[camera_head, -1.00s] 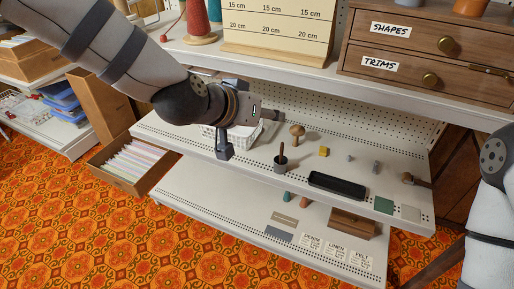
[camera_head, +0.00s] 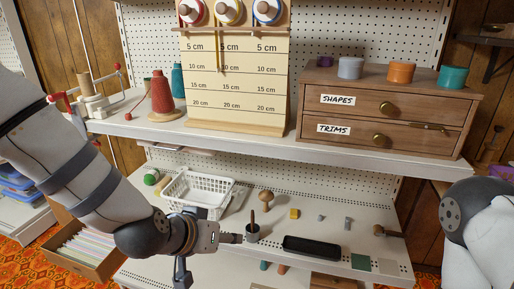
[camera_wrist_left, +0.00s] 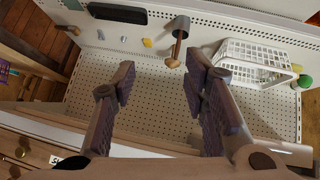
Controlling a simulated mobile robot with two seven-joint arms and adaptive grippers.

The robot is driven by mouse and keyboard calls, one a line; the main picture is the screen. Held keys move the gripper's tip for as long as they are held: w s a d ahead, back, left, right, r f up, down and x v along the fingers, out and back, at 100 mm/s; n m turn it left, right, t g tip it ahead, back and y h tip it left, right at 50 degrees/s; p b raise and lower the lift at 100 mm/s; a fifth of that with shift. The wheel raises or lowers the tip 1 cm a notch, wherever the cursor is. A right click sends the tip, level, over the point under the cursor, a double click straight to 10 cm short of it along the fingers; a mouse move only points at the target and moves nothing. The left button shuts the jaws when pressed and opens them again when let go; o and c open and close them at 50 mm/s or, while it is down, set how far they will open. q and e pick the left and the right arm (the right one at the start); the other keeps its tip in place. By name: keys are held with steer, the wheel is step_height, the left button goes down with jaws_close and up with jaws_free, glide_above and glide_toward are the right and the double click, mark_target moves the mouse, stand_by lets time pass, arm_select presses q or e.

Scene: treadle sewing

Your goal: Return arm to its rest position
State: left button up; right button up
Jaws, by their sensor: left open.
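My left arm (camera_head: 85,190) comes in from the left in the head view and reaches down across the lower shelving.
A white basket (camera_head: 198,192) and a black tray (camera_head: 312,247) are on the shelf around the gripper. The upper shelf (camera_head: 240,139) overhangs, carrying a drawer cabinet (camera_head: 345,85) and red spool (camera_head: 162,98).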

arm_select(q)
steer(key=s+a+f+n+g+y, duration=0.1)
steer(key=s+a+f+g, duration=0.2)
steer(key=s+f, duration=0.55)
steer(key=s+a+f+g+y, duration=0.1)
steer(key=s+a+f+g, duration=0.2)
steer(key=s+f, duration=0.6)
steer(key=s+a+f+g+y, duration=0.1)
steer(key=s+a+g, duration=0.1)
steer(key=s, duration=0.7)
steer(key=s+a+f+g, duration=0.1)
steer(key=s+a, duration=0.2)
steer(key=s, duration=0.6)
steer(key=shift+s+a+f+n+g+y, duration=0.3)
steer(key=shift+s+a+n+g+y, duration=0.05)
steer(key=shift+s+n+g+y, duration=0.05)
steer(key=shift+w, duration=0.15)
